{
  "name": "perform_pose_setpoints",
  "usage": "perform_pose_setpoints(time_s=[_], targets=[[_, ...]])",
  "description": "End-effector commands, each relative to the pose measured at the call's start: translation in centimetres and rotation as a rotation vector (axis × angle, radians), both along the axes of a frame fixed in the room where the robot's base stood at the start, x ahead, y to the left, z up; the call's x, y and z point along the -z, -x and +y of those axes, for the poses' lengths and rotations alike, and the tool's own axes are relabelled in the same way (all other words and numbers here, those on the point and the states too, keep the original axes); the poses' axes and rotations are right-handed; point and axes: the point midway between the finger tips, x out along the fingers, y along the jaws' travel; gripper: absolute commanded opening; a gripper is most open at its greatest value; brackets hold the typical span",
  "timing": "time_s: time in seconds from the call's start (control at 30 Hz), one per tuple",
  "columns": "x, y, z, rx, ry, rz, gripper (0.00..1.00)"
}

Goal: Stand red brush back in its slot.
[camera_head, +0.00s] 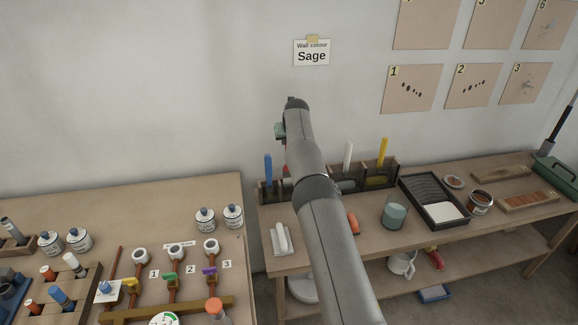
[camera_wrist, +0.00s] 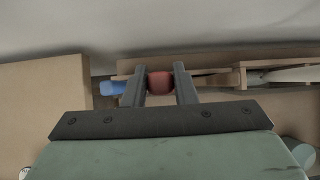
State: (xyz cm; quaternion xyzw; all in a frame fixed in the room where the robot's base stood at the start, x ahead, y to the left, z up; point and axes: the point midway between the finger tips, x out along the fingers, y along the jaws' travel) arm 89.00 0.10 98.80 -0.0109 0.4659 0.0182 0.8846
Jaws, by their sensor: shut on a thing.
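The red brush (camera_wrist: 160,83) shows in the wrist view as a dark red, rounded handle end between the two fingers. My gripper (camera_wrist: 159,76) is shut on it. In the head view my arm hides most of the gripper and the brush. They are over the left part of the brush rack (camera_head: 391,161), a dark, slotted holder at the back of the right bench. A blue handle (camera_head: 268,169) stands at the rack's left end, a white handle (camera_head: 348,156) and a yellow handle (camera_head: 383,151) farther right. The brush's lower end and the slot below it are hidden.
The right bench also holds a white item (camera_head: 281,240), an orange-red piece (camera_head: 353,222), a glass (camera_head: 394,212) and a paint tray (camera_head: 447,212). The wall is close behind the rack. A second bench with jars (camera_head: 205,220) stands at left.

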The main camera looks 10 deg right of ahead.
Motion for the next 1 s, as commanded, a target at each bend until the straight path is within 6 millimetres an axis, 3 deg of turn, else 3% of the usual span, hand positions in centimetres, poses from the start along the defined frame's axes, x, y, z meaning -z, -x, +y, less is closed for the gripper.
perform_pose_setpoints(time_s=[0.33, 0.57, 0.9, 0.93, 1.0], targets=[[3.0, 0.0, 0.0, 0.000, 0.000, 0.000, 0.00], [6.4, 0.0, 0.0, 0.002, -0.001, 0.000, 0.00], [6.8, 0.0, 0.0, 0.001, 0.000, -0.001, 0.00], [6.8, 0.0, 0.0, 0.001, -0.001, -0.001, 0.30], [6.8, 0.0, 0.0, 0.001, -0.001, -0.001, 0.47]])
